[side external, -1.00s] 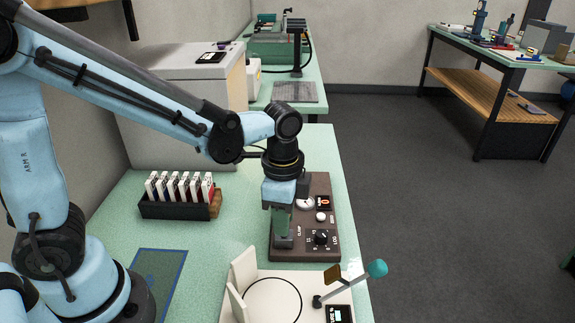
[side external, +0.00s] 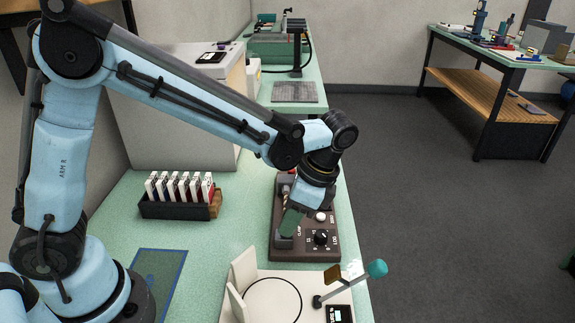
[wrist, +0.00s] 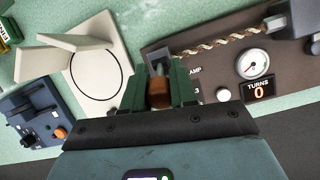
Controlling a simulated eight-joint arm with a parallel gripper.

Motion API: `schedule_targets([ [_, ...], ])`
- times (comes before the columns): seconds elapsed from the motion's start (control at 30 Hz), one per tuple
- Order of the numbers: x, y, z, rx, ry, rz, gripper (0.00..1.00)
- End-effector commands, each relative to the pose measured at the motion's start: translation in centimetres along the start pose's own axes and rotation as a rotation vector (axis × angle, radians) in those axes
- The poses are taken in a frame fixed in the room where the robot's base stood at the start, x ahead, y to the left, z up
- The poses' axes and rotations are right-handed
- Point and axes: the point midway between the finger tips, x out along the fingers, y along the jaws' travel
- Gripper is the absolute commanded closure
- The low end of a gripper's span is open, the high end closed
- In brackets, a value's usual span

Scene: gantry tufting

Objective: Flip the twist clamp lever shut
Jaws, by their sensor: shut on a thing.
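The twist clamp is at the left end of the brown twister panel (side external: 300,250), beside its "CLAMP" label. Its lever has a brown-orange grip (wrist: 160,93), which sits between the green fingers of my gripper (wrist: 160,88). My gripper (side external: 291,222) is shut on this lever, low over the panel, with the wrist tilted to the right in the side view. The fingers hide most of the clamp and the lever's lower end, so I cannot tell its exact angle. A twisted brown and white strand (wrist: 215,38) runs along the panel.
A cream plate (side external: 255,312) with upright flaps and a teal-knobbed lever (side external: 376,268) stand close in front. A rack of labelled cards (side external: 178,208) stands left.

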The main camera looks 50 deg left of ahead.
Motion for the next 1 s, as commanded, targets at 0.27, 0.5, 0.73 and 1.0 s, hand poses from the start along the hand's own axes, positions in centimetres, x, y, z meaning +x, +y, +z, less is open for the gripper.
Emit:
schedule_targets([
  [0.27, 0.0, 0.0, 0.0, 0.0, 0.002, -0.001, 0.5],
  [0.5, 0.0, 0.0, 0.0, 0.001, 0.002, -0.001, 0.49],
  [0.73, -1.0, 0.0, 0.0, 0.001, 0.003, -0.001, 0.49],
  [1.0, -5.3, 0.0, 0.0, 0.002, 0.002, -0.002, 0.49],
])
